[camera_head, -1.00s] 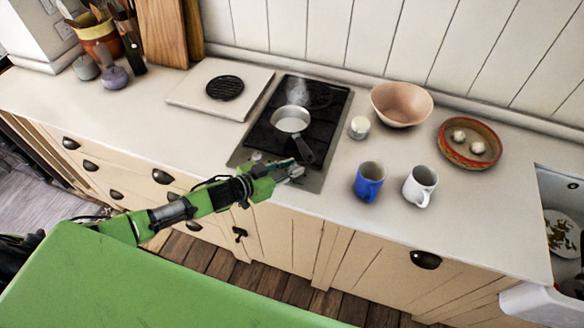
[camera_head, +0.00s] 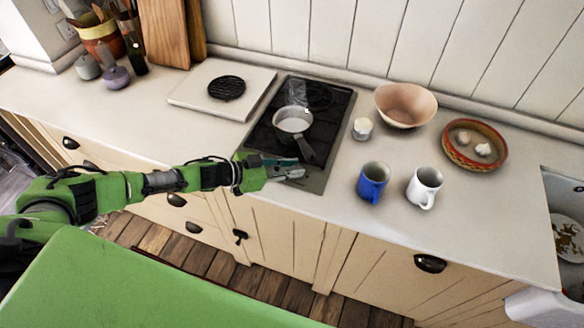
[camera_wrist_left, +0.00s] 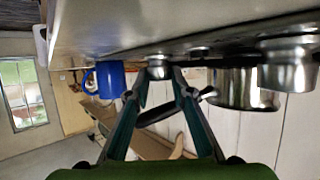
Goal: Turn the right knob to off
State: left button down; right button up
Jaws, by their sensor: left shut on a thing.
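The stove top (camera_head: 334,154) is a black two-plate hob set in the counter, with its knobs on the front strip. My left gripper (camera_head: 298,169) reaches over that strip from the left and hides most of the knobs. In the left wrist view its two fingertips (camera_wrist_left: 158,84) are on either side of the right knob (camera_wrist_left: 158,72), a small silver knob, and are shut on it. Another silver knob (camera_wrist_left: 287,72) shows larger at the right of that view. The knob's exact setting cannot be read. My right gripper is not in view.
A saucepan (camera_head: 293,121) stands on the hob, its handle pointing toward my gripper; it also shows in the wrist view (camera_wrist_left: 235,88). A blue mug (camera_head: 372,182), a white mug (camera_head: 424,187) and a small jar (camera_head: 362,128) stand to the right.

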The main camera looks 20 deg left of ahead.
pick_arm(q)
jog(key=c, duration=1.8)
grip_release()
jog(key=v, duration=1.2)
jog(key=shift+w, duration=0.1)
